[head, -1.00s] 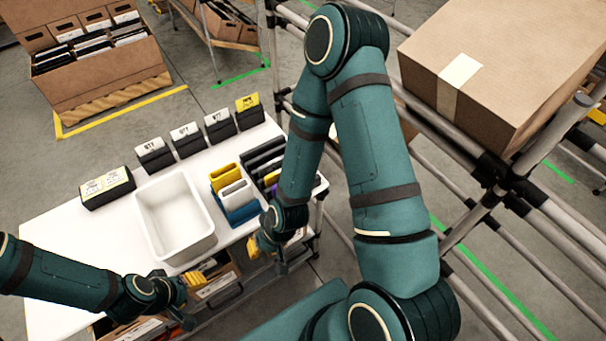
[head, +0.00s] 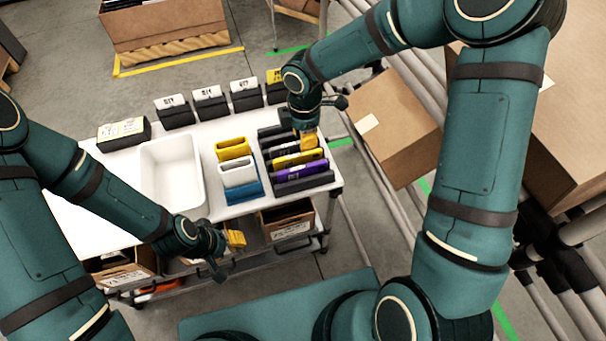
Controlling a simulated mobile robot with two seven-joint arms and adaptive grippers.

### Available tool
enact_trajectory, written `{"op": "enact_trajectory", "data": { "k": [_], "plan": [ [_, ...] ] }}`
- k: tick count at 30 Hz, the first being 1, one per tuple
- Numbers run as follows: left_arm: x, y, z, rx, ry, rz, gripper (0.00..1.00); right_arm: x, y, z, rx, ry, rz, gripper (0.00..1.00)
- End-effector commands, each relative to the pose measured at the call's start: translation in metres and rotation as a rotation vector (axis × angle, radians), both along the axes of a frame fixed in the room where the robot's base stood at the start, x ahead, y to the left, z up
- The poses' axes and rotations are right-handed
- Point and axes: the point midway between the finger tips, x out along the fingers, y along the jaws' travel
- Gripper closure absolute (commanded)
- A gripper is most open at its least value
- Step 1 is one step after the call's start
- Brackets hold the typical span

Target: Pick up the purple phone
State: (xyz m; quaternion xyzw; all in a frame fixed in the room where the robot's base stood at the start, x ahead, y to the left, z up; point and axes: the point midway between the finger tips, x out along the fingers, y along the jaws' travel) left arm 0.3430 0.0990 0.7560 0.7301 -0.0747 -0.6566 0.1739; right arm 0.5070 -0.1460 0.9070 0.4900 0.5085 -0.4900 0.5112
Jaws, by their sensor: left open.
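The purple phone (head: 300,173) stands on edge in a row of dark and yellow phones at the right end of the white table. A dark phone (head: 304,185) is in front of it and a yellow one (head: 297,159) behind it. My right gripper (head: 311,130) is just above the back part of this row, behind the purple phone and apart from it. Its yellow fingertip shows, but its opening is unclear. My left gripper (head: 228,254) is open and empty beyond the table's front edge, left of and nearer than the row.
A white bin (head: 172,172) stands on the table (head: 95,215), left of yellow, white and blue phones (head: 238,170). Dark labelled holders (head: 210,103) line the back edge. A carton (head: 390,125) on a pipe rack is close right of the table.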

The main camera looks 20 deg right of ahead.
Motion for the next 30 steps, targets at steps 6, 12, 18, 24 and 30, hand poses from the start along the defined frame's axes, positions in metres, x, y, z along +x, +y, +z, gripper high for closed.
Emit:
{"op": "enact_trajectory", "data": {
  "k": [6, 12, 18, 24, 30],
  "plan": [
    [0.002, 0.001, -0.013, 0.002, -0.005, 0.002, 0.53, -0.001, 0.001, -0.046, 0.002, 0.005, -0.002, 0.76],
    [0.004, 0.001, -0.018, 0.002, -0.009, 0.002, 0.53, -0.001, 0.0, -0.069, 0.003, 0.003, -0.005, 0.76],
    [0.004, 0.001, -0.02, 0.002, -0.009, 0.003, 0.53, -0.001, 0.001, -0.078, 0.004, 0.003, -0.004, 0.76],
    [0.006, 0.001, -0.031, 0.003, -0.014, 0.003, 0.53, 0.0, 0.003, -0.105, 0.004, 0.006, -0.004, 0.76],
    [0.007, 0.001, -0.036, 0.003, -0.017, 0.005, 0.53, 0.001, 0.002, -0.125, 0.003, 0.003, -0.006, 0.76]
  ]
}}
